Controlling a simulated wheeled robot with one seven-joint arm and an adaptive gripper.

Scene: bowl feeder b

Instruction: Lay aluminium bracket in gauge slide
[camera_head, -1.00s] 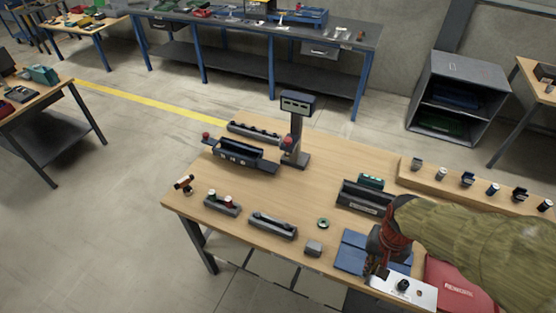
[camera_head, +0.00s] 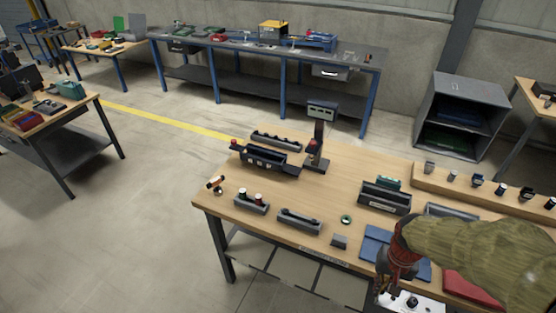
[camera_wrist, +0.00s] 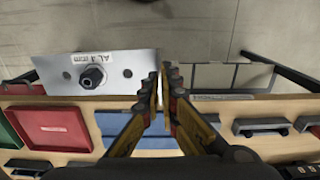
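The aluminium bracket (camera_wrist: 112,65) is a light metal plate marked "AL 4 mm" with a black knob and holes. It also shows at the bottom edge of the head view (camera_head: 425,304). My gripper (camera_wrist: 161,80) is closed at the plate's right end in the wrist view; the fingers cover the grip. The plate hangs over the floor just beyond the table's front edge. A dark slotted fixture (camera_head: 264,158) with a red knob, perhaps the gauge slide, stands at the table's back left beside a post with a display (camera_head: 322,110). My gripper is far from it.
A blue mat (camera_head: 376,240) and red tray (camera_head: 470,284) lie near the front right. Dark holders (camera_head: 299,221) and (camera_head: 252,204), a green ring (camera_head: 346,219) and a grey block (camera_head: 339,241) stand at the front left. The wooden table (camera_head: 330,190) is clear in the middle.

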